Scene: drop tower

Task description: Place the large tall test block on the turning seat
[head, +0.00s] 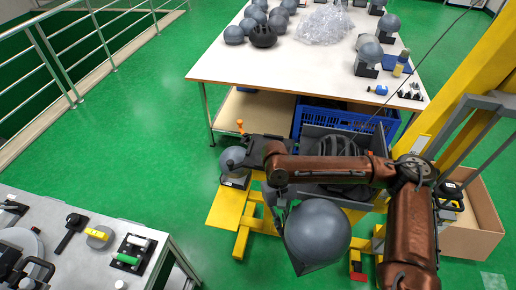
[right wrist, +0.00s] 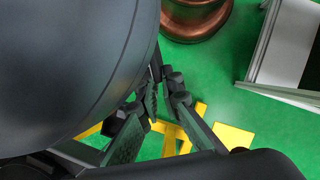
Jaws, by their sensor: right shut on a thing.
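A large grey rounded block (head: 317,232) with a flat-sided lower part hangs above the floor in front of the yellow frame. My right gripper (head: 281,207) is at its upper left side, shut on it; its grip is partly hidden. In the right wrist view the block's dark curved side (right wrist: 70,70) fills the left, beside the gripper fingers (right wrist: 152,108). The block looks slightly tilted in the head view. I cannot tell for sure which part is the turning seat. My left gripper is out of view.
A smaller grey ball-topped block (head: 232,160) stands by the yellow base plate (head: 226,208). A white table (head: 290,65) holds several grey blocks. A grey bench (head: 130,225) with fixtures is lower left. A cardboard box (head: 480,215) is at right. Green floor between benches is clear.

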